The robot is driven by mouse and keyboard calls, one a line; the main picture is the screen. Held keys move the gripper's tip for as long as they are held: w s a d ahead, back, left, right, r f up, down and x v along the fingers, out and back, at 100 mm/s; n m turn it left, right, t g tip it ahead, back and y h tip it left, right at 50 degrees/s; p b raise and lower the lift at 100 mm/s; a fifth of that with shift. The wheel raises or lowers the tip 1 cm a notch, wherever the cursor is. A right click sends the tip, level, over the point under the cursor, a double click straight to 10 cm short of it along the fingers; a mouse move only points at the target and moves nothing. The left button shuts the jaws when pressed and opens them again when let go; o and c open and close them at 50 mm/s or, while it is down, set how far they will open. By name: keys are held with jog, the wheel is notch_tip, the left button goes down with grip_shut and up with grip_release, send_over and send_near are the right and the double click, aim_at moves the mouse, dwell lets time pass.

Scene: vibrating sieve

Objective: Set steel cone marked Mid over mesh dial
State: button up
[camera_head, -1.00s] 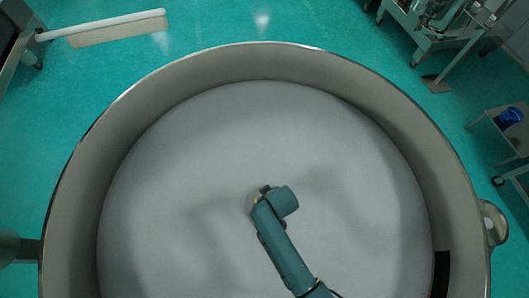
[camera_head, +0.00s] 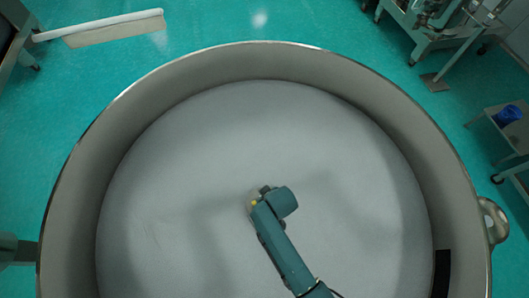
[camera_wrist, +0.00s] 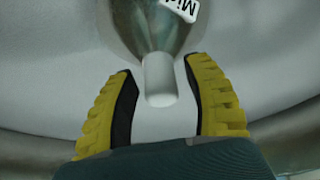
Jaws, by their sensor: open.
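A steel cone (camera_wrist: 148,32) with a white label reading "Mi", the rest cut off, is at the top of the wrist view. Its narrow end is a pale cylindrical stub (camera_wrist: 160,78) pointing towards my gripper. My gripper (camera_wrist: 162,85) is open, its yellow-backed, dark-padded fingers on either side of the stub with gaps showing. In the head view my gripper (camera_head: 252,202) is mostly hidden under my wrist, and the cone cannot be made out clearly. The pale grey round surface (camera_head: 265,130), which looks like the mesh dial, spreads below.
A tall steel ring wall (camera_head: 265,62) surrounds the grey surface, with a dark strip (camera_head: 441,273) inside at right and a bracket (camera_head: 493,222) outside. Trolleys and a blue container (camera_head: 508,115) stand on the green floor beyond. The surface around my arm is clear.

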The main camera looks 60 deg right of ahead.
jog(key=v, duration=1.2)
jog(key=shift+w, duration=0.1)
jog(key=w+a+r+n+t+p, duration=0.1)
jog(key=w+a+r+t+p, duration=0.15)
jog(key=w+r, duration=0.6)
jog(key=w+a+r+n+t+p, duration=0.1)
jog(key=w+a+r+t+p, duration=0.2)
jog(key=r, duration=1)
jog(key=w+a+r+n+t+p, duration=0.25)
jog(key=w+r, duration=0.45)
jog(key=r, duration=0.4)
jog(key=s+a+r+t, duration=0.1)
jog(key=s+r+t, duration=0.1)
jog(key=r, duration=0.7)
jog(key=s+a+r+t, duration=0.2)
jog(key=r+t, duration=0.2)
jog(key=r, duration=0.6)
jog(key=s+a+r+m+t+y, duration=0.1)
jog(key=r+t, duration=0.3)
jog(key=r, duration=0.6)
jog(key=shift+s+a+p, duration=0.4)
jog(key=shift+s+a, duration=0.05)
jog(key=shift+a, duration=0.2)
